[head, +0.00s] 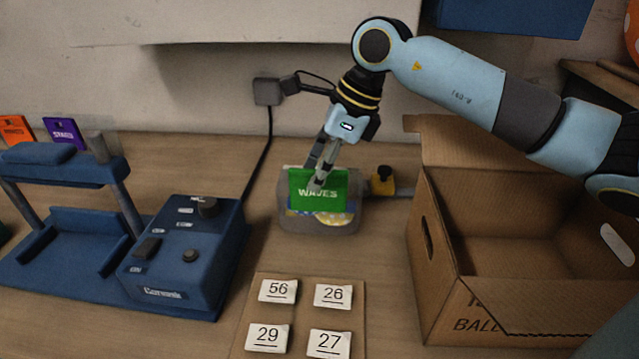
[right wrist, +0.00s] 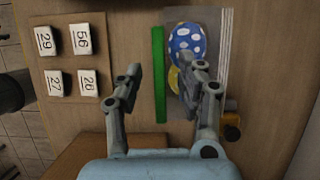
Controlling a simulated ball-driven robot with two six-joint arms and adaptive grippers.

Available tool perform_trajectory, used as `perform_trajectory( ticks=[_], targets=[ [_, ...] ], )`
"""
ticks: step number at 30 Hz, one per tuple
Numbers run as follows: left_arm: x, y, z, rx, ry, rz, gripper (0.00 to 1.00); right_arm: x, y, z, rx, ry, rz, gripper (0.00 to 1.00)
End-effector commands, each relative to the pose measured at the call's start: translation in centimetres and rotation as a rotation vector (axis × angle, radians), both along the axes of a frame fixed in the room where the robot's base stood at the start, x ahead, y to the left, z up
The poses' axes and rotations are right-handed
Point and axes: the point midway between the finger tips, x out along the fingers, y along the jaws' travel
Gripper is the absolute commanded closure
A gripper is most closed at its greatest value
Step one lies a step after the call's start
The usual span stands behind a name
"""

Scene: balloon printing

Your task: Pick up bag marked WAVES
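The green bag marked WAVES (head: 330,202) stands upright at the front of a grey holder (head: 320,224) on the table. My right gripper (head: 318,184) is over the bag from above, and a finger overlaps its label in the head view. In the right wrist view the bag shows edge-on as a thin green strip (right wrist: 159,90). It lies between the two spread fingers of the right gripper (right wrist: 165,73), with a gap on each side. The gripper is open and holds nothing. My left gripper is in neither view.
A blue machine (head: 182,255) stands at the left, with orange (head: 15,130) and purple (head: 63,133) bags behind it. An open cardboard box (head: 437,270) stands at the right. Numbered cards (head: 278,291) lie in front. Balloons (right wrist: 188,44) show behind the green bag.

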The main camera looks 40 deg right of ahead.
Motion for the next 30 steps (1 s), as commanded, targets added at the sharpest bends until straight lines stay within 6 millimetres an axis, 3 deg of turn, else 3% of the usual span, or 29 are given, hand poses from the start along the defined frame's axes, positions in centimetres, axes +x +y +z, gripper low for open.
perform_trajectory(
  ticks=[9,18,30],
  targets=[
    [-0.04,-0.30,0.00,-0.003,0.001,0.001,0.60,0.15,0.15,-0.59,-0.001,0.001,0.001,0.63],
    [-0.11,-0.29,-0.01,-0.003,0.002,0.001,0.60,0.14,0.15,-0.57,-0.001,0.001,0.001,1.00],
    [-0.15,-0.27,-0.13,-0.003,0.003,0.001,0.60,0.21,0.10,0.03,-0.003,-0.002,0.003,1.00]
  ],
)
